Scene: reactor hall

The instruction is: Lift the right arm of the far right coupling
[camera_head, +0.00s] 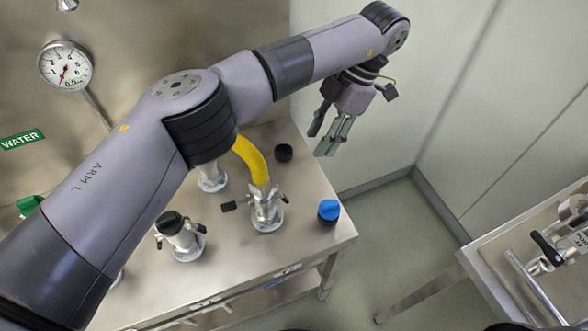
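The coupling farthest right on the steel bench is a silver cam coupling (267,212) with a yellow hose (251,160) rising from its top. Its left arm (230,206) sticks out sideways with a black end. Its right arm (284,198) hangs down close against the body. My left gripper (323,143) is above and to the right of this coupling, past the bench's right edge in the picture. Its fingers point down, look apart and hold nothing. My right gripper is not in view.
A black-capped coupling (181,238) and another fitting (212,178) stand on the bench (310,220), partly near my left arm. A blue-topped knob (328,211) and a black cap (283,152) are close by. A second bench (490,275) with fittings stands at right. Floor lies between.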

